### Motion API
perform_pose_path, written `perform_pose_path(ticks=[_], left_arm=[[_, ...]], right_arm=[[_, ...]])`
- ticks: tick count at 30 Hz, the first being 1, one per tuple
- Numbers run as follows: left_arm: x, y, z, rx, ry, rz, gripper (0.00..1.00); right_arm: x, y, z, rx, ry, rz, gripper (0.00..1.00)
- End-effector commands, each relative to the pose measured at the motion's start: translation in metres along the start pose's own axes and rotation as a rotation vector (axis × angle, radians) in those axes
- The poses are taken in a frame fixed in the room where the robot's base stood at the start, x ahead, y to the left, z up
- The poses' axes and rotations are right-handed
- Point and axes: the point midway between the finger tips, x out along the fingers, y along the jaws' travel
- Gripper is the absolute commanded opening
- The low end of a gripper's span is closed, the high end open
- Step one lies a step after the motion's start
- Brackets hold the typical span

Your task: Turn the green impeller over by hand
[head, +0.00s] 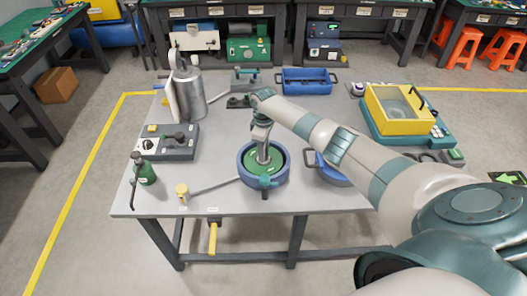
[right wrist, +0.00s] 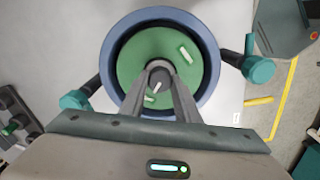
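The green impeller (head: 277,161) is a flat green disc inside a round blue housing (head: 284,179) near the middle of the grey table. In the right wrist view the impeller (right wrist: 134,60) shows white marks on its face and a small dark hub (right wrist: 158,84) at its centre. My right gripper (head: 264,160) reaches down into the housing from above. In the wrist view its fingertips (right wrist: 160,68) are close together around the hub and appear closed on it. The fingers hide part of the hub. My left gripper is in neither view.
Teal-ended fittings (right wrist: 76,99) stick out from the housing. A grey control box (head: 168,143), green bottle (head: 145,172) and metal jug (head: 190,95) stand on the left. A blue tray (head: 306,82) lies behind, and a yellow basin (head: 399,108) stands at right.

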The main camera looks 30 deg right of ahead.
Motion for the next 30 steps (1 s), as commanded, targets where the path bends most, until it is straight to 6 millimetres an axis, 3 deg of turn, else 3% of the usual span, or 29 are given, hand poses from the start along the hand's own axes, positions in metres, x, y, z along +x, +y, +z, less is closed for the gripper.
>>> perform_pose_path(ticks=[8,14,25,30], left_arm=[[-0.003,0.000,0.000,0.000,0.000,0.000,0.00],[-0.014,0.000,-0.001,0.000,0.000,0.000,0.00],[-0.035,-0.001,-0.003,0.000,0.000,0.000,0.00],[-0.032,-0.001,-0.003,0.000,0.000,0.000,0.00]], right_arm=[[-0.001,0.000,0.000,0.022,0.000,0.000,0.09],[-0.002,-0.001,-0.001,0.132,0.000,-0.002,0.10],[-0.002,-0.001,0.000,0.460,0.000,-0.003,0.10],[0.001,-0.001,-0.001,0.658,0.000,-0.003,0.10]])
